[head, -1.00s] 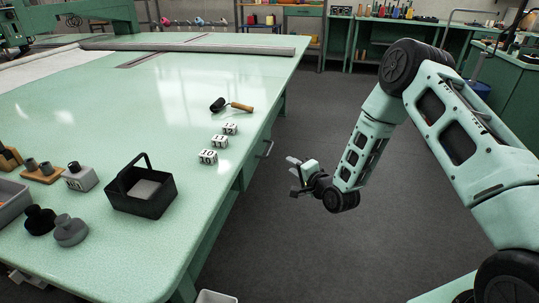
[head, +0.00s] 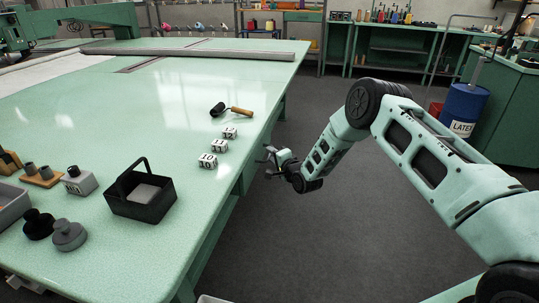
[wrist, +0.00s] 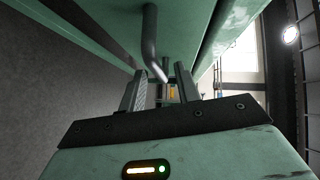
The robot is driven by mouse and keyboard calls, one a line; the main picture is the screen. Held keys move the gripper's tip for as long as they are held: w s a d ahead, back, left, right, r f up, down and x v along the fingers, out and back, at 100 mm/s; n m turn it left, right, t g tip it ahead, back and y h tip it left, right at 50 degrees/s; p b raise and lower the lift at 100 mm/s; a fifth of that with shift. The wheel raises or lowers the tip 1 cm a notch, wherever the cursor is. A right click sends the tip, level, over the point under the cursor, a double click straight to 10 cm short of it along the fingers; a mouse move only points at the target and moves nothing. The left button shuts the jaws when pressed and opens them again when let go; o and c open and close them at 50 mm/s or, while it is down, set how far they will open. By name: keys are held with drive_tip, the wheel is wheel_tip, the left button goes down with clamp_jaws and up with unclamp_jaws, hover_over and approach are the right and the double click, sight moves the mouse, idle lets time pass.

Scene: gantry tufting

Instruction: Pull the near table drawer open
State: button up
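The table (head: 200,95) has a pale green top. Its near drawer is under the right-hand edge, and the drawer's green front (wrist: 112,25) shows in the wrist view. The drawer's dark bar handle (wrist: 149,45) runs down into the gap between my fingers in the wrist view. My gripper (head: 268,160) is at the table's right side, at the handle, which it mostly hides in the head view. In the wrist view my gripper (wrist: 160,85) is open, with one finger on each side of the handle and visible gaps. I cannot tell whether either finger touches it.
On the tabletop are a black basket (head: 142,205), several white numbered blocks (head: 219,145) and a wooden-handled roller tool (head: 232,111). The grey floor (head: 300,240) right of the table is clear. A blue barrel (head: 463,108) stands at the far right.

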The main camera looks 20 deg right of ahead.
drive_tip(key=shift+x, duration=1.2)
clamp_jaws()
drive_tip(key=s+d, duration=0.6)
drive_tip(key=d, duration=0.5)
drive_tip(key=s+d, duration=0.7)
drive_tip(key=d, duration=0.4)
drive_tip(key=shift+d, duration=0.2)
unclamp_jaws()
drive_tip(key=v, duration=1.7)
drive_tip(key=shift+s+r, duration=0.15)
